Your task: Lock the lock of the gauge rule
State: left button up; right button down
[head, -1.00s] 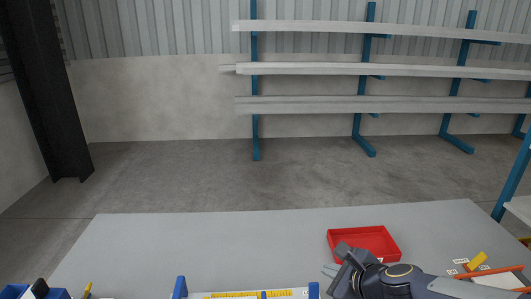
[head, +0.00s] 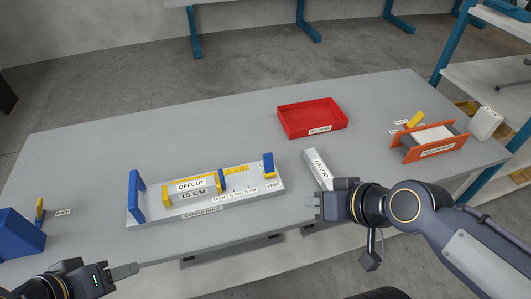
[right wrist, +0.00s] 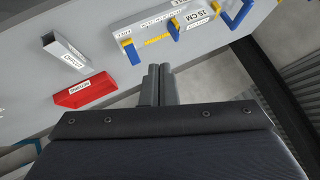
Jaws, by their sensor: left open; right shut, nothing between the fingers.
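The gauge rule (head: 210,211) is a pale board with a tall blue post at its left end and a yellow scale. A block labelled OFFCUT and 15 CM (head: 192,190) sits on it, with a blue piece (head: 222,180) at its right end. A blue and yellow upright part (head: 268,165), apparently the lock, stands at the right end near a FREE label. It also shows in the right wrist view (right wrist: 131,51). My right gripper (head: 314,207) is shut and empty, right of the rule and apart from it. My left gripper (head: 124,271) is open at the table's front left.
A red tray (head: 312,119) stands behind. An orange-sided holder (head: 436,149) is at the right. A blue box (head: 20,234) with a yellow lever (head: 40,208) and FREE label is at the left.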

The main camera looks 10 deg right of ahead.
jog(key=w+a+f+n+t+b, duration=0.1)
jog(key=w+a+f+t+b, duration=0.2)
jog(key=w+f+b, duration=0.4)
jog(key=t+h+b, duration=0.3)
jog(key=h+b, duration=0.1)
jog(key=b, duration=0.2)
send_near(268, 157)
jog(key=b+x, duration=0.1)
jog(key=x, duration=0.1)
jog(key=b+x, duration=0.1)
jog(key=x, duration=0.2)
jog(key=shift+w+f+b, duration=0.1)
jog(key=shift+f+b, duration=0.2)
jog(key=shift+f, duration=0.1)
jog(key=shift+w+f, duration=0.2)
jog(key=shift+w, duration=0.45)
pick_arm(q)
notch_tip(268, 157, down, 18)
jog(key=shift+f, duration=0.15)
pick_arm(e)
jog(key=shift+w+a, duration=0.1)
jog(key=shift+w, duration=0.8)
jog(key=shift+w+f, duration=0.1)
jog(key=shift+f, duration=0.05)
pick_arm(q)
jog(key=shift+r, duration=0.2)
